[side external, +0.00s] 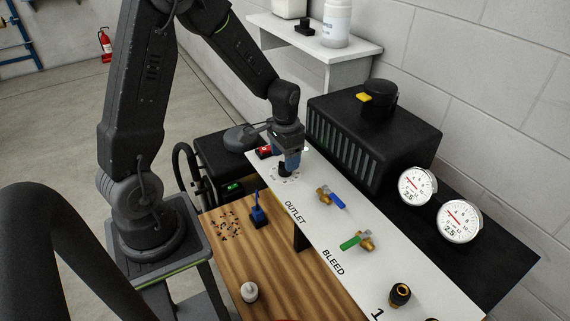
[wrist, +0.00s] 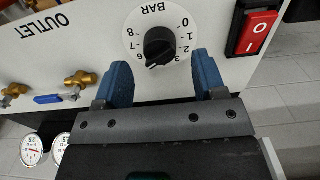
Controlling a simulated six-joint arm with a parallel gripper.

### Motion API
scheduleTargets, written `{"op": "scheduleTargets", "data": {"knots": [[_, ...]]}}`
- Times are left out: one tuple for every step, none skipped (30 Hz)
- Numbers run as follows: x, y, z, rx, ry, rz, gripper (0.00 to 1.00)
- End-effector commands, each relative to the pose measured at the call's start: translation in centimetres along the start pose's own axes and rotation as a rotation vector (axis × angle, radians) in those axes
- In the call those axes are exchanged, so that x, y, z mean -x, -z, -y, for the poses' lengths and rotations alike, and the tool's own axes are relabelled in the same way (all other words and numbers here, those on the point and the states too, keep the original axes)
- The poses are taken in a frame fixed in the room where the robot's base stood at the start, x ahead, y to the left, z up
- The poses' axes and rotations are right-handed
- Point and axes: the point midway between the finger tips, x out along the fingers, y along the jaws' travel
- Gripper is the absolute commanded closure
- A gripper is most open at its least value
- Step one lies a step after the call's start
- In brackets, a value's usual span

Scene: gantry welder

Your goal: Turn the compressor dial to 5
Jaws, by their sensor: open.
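The compressor dial is a black knob (wrist: 159,45) on a round white scale marked BAR, on the white panel (wrist: 75,50). In the wrist view the scale appears upside down. The knob's narrow end points down and slightly left, between the 3 and the 6; the exact number is hard to read. My gripper (wrist: 161,66) is open, its blue fingers apart on either side below the knob, not visibly touching it. In the side external view my gripper (side external: 288,166) is over the dial and hides part of it.
A red rocker switch (wrist: 259,31) sits beside the dial. Blue-handled (side external: 331,198) and green-handled (side external: 356,241) brass valves stand along the panel. Two round gauges (side external: 417,187) and a black compressor box (side external: 376,137) stand behind. A wooden bench top (side external: 245,235) is in front.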

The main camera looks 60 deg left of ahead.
Motion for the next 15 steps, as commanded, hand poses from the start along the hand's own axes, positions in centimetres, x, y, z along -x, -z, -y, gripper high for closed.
{"op": "scheduleTargets", "data": {"knots": [[-0.8, -0.1, 0.0, 0.000, -0.002, 0.004, 0.36], [-1.2, -0.1, 0.0, 0.000, -0.001, 0.003, 0.36], [-1.7, 0.0, 0.0, 0.000, -0.001, 0.003, 0.36], [-2.0, 0.0, 0.0, 0.000, -0.001, 0.003, 0.36], [-2.3, 0.0, 0.0, 0.000, -0.001, 0.002, 0.36], [-2.5, 0.0, 0.0, 0.000, -0.001, 0.002, 0.36], [-2.7, 0.0, 0.0, 0.000, -0.001, 0.001, 0.36], [-2.8, 0.0, 0.0, 0.000, -0.001, 0.001, 0.36], [-3.0, 0.0, 0.0, 0.000, 0.000, 0.000, 0.36], [-3.0, 0.0, 0.0, 0.000, 0.000, 0.000, 0.36], [-3.0, 0.0, 0.0, 0.000, 0.000, -0.001, 0.36], [-3.1, 0.0, 0.0, 0.000, 0.000, -0.001, 0.36], [-3.1, 0.0, 0.0, 0.000, 0.000, -0.001, 0.36], [-3.1, 0.0, 0.0, 0.000, 0.000, -0.001, 0.36], [-3.1, 0.0, 0.0, 0.000, 0.000, -0.001, 0.36]]}}
